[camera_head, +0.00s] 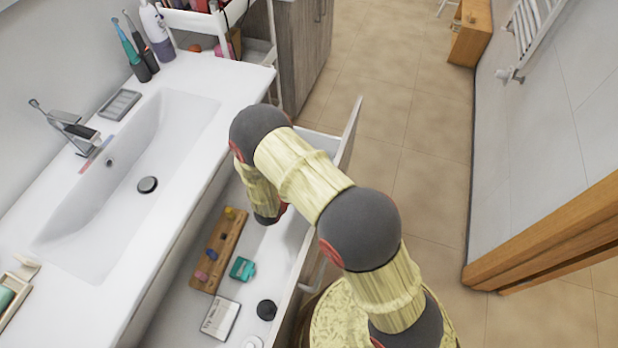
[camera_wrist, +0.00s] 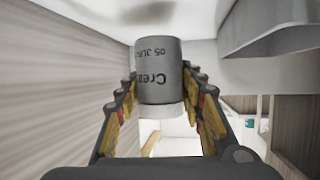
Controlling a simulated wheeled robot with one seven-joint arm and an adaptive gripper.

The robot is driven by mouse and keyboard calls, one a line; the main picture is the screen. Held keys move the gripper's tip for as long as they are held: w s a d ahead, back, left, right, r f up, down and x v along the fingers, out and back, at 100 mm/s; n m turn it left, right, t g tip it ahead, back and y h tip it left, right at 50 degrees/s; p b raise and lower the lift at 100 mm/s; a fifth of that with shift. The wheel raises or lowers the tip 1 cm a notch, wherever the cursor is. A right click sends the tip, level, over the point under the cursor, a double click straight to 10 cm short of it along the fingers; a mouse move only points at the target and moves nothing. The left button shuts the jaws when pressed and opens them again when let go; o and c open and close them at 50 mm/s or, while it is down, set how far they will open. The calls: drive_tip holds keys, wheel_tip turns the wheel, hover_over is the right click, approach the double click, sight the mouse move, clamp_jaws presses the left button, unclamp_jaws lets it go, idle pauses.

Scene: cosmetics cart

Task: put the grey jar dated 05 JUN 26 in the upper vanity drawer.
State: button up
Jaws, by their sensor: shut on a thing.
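In the wrist view my gripper (camera_wrist: 160,88) is shut on a grey jar (camera_wrist: 158,62). The printing on the jar reads upside down and shows "Crea" and "05 JUN"; the rest of the date is not readable. A paler band shows at the jar's lower end in that view. In the head view the vanity drawer (camera_head: 172,318) just under the washbasin top is pulled open. My arm bends down over the drawer's far part. My gripper and the jar are hidden there behind my arm.
The drawer holds a wooden rack (camera_head: 208,268) with small coloured pieces, a teal item (camera_head: 242,269), a white box (camera_head: 220,318) and a black round item (camera_head: 266,310). The washbasin (camera_head: 130,205) is beside it. A white cart (camera_head: 205,22) stands beyond.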

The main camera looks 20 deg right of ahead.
drive_tip(key=shift+f+b, duration=0.5)
drive_tip(key=shift+f, duration=1)
drive_tip(key=shift+f, duration=0.2)
drive_tip(key=o, duration=1.2)
drive_tip(key=shift+o, duration=0.2)
drive_tip(key=shift+r, duration=0.25)
drive_tip(key=p+v, duration=0.3)
drive_tip(key=v, duration=0.8)
drive_tip(key=shift+s+a, duration=0.1)
drive_tip(key=shift+a, duration=0.05)
drive_tip(key=shift+s+a+r+p, duration=0.1)
drive_tip(key=shift+s+a+p, duration=0.1)
drive_tip(key=shift+s+p, duration=0.1)
